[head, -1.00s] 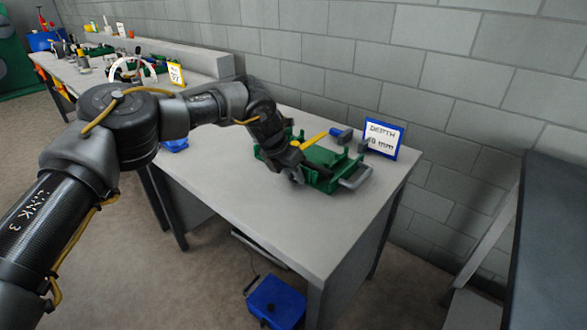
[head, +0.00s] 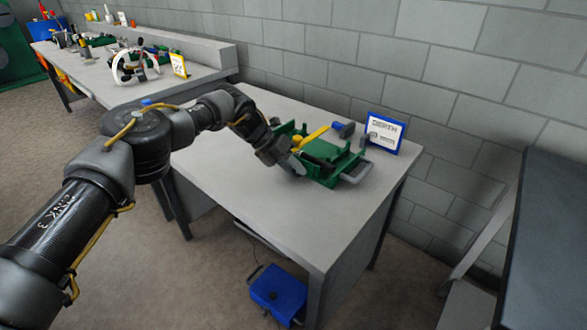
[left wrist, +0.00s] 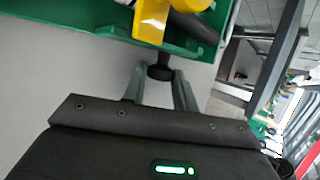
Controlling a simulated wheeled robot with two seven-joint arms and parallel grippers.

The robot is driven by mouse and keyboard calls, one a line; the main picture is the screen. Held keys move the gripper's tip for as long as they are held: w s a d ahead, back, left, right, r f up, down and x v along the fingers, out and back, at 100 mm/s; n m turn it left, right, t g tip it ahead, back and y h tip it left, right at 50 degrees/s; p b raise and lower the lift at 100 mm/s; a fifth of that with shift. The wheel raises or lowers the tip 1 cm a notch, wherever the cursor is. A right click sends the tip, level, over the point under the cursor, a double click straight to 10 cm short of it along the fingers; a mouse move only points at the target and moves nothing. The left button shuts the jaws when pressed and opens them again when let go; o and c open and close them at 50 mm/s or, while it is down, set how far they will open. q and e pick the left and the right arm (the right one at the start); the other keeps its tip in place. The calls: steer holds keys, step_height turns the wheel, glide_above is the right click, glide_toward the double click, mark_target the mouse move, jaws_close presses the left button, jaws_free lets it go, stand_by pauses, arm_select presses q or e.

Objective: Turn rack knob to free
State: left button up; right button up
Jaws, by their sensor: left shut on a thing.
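The green rack (head: 325,160) stands on the near table, and its green side also shows at the top of the left wrist view (left wrist: 75,14). The black rack knob (left wrist: 160,72) sits at the rack's side, between the two fingers of my left gripper (left wrist: 161,76). The gripper is shut on the knob. In the head view my left gripper (head: 294,166) is at the rack's left end and hides the knob. A yellow part (left wrist: 152,20) and a dark cylinder lie on the rack just beyond the knob. My right gripper is not in view.
A blue-framed sign (head: 384,133) reading depth in mm stands behind the rack. A blue-headed tool (head: 343,129) lies beside it. The table's left and front top (head: 250,200) is clear. A blue box (head: 277,295) sits on the floor. A second cluttered bench stands farther left.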

arm_select(q)
steer(key=o, duration=0.9)
steer(key=shift+o, duration=0.2)
steer(key=shift+s, duration=0.1)
